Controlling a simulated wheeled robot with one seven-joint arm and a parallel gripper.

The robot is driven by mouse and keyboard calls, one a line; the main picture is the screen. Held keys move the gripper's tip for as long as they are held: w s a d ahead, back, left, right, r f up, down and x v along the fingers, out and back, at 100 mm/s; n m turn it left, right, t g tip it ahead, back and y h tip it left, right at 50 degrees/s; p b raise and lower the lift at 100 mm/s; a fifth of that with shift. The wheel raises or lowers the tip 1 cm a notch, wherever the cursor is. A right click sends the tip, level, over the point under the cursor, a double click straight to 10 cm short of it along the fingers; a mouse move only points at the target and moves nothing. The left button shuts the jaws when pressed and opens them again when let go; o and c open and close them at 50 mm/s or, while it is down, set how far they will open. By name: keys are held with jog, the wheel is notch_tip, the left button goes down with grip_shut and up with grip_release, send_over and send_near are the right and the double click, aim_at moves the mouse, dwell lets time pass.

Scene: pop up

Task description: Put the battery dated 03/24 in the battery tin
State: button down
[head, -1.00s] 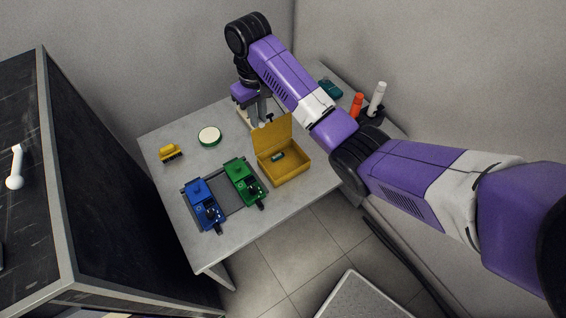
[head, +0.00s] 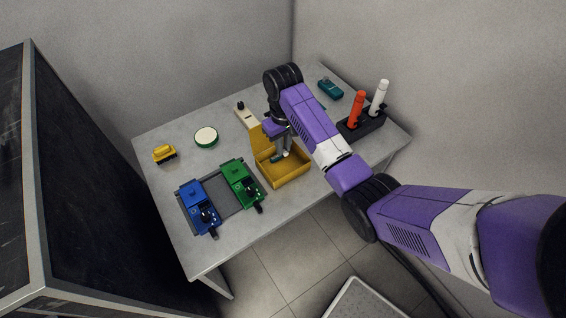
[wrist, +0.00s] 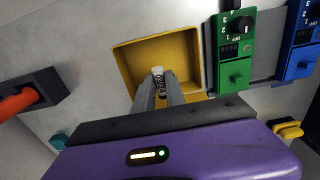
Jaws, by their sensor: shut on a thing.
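The yellow open tin (head: 293,176) stands near the table's front edge, its lid raised at the back left. My gripper (head: 284,152) points down into the space over the tin. It is shut on a small battery (wrist: 158,76), which has a pale label with dark marks too small to read surely. In the wrist view the tin (wrist: 125,63) lies around and beneath the fingertips. I cannot tell whether the held battery touches the tin's floor.
Green (head: 241,184) and blue (head: 200,205) pedal-like boxes sit on a grey board left of the tin. A round green-rimmed white lid (head: 206,137), yellow toy (head: 164,154), cream device (head: 246,117), teal item (head: 330,88) and a black holder (head: 362,125) with red and white sticks stand around.

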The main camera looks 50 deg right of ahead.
aim_at(283, 167)
notch_tip(283, 167, down, 8)
jog(key=shift+f, duration=0.1)
dwell(0.4)
jog(key=shift+f, duration=0.15)
jog(key=c, duration=1.4)
grip_release()
notch_tip(283, 167, up, 12)
jog(key=shift+r, duration=0.15)
